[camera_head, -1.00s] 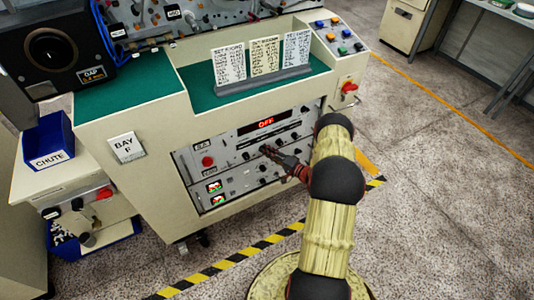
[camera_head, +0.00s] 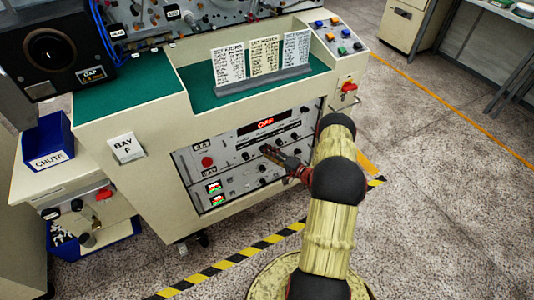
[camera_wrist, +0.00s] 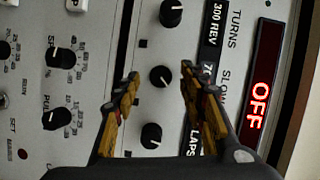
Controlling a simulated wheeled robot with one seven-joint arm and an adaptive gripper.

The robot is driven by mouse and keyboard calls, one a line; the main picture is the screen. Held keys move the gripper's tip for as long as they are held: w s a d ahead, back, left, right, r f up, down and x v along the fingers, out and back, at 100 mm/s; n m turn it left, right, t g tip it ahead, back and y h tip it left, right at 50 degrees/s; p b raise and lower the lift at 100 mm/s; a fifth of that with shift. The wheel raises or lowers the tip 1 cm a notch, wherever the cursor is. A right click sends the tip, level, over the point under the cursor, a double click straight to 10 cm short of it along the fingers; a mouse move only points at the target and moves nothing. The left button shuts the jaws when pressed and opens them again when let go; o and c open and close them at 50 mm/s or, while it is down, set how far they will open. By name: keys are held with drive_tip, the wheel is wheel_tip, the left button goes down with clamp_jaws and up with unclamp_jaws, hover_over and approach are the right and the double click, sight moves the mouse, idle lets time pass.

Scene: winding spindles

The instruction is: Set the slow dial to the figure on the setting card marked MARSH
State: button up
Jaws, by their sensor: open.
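The slow dial is a black round knob (camera_wrist: 161,76), the middle of three in a row beside the TURNS, SLOW and LAPS labels in the wrist view. My gripper (camera_wrist: 160,72) is open, one finger on each side of this knob, with gaps showing; whether it is level with the knob I cannot tell. In the head view my gripper (camera_head: 268,150) is at the panel front and hides part of it. Three setting cards (camera_head: 229,65) (camera_head: 264,57) (camera_head: 296,49) stand above the panel; their writing is too small to read. The slow figure is partly hidden by a finger.
A red display (camera_wrist: 259,105) reads OFF. The turns knob (camera_wrist: 171,13) and laps knob (camera_wrist: 151,135) sit close on either side. More knobs (camera_wrist: 61,57) are at the left. A red button (camera_head: 207,161) and a red switch (camera_head: 349,87) are on the bench front.

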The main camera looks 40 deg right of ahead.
drive_tip(key=s+d, duration=0.1)
drive_tip(key=s, duration=1)
drive_tip(key=shift+d+r, duration=0.3)
drive_tip(key=shift+r, duration=0.1)
